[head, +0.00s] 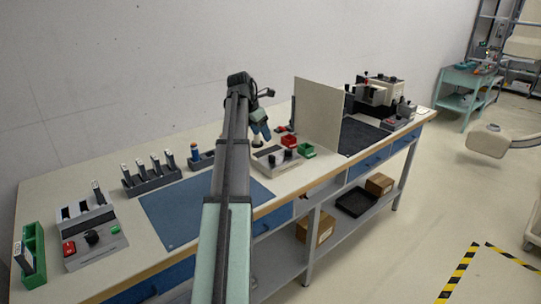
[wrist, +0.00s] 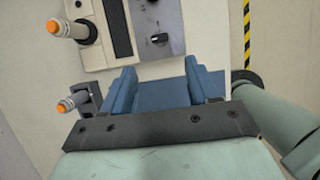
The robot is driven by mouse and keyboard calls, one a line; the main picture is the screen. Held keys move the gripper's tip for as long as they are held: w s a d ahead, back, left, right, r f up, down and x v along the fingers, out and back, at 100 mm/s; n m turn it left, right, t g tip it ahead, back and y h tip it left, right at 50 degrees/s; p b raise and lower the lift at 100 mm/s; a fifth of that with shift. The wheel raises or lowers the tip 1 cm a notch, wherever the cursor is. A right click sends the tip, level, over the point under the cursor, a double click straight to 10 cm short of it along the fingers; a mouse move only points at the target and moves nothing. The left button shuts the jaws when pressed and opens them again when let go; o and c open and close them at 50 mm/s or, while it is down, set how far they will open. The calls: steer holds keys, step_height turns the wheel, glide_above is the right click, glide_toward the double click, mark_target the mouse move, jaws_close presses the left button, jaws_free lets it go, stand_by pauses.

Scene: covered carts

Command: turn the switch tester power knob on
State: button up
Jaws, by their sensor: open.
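My gripper (head: 262,136) is open and empty, its blue fingers pointing down near the light grey box with black knobs (head: 268,164) in the middle of the bench. In the wrist view my gripper (wrist: 160,68) is spread, and a box with a dark slot and a black knob (wrist: 159,40) lies beyond the fingertips, apart from them. At the bench's left end a grey unit (head: 108,246) carries a red switch, a black knob (head: 92,237) and a green button. No readable label shows which unit is the switch tester.
An upright beige panel (head: 318,112) stands right of the gripper. Red and green bins (head: 306,151) sit beside the middle box. A blue mat (head: 172,214) lies left of it, partly behind my arm. Orange-tipped handles (wrist: 68,28) stand at left in the wrist view.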

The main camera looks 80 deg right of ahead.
mark_target(271, 156)
steer(key=x, duration=1.2)
steer(key=shift+f, duration=0.15)
steer(key=shift+c, duration=0.3)
steer(key=c, duration=1)
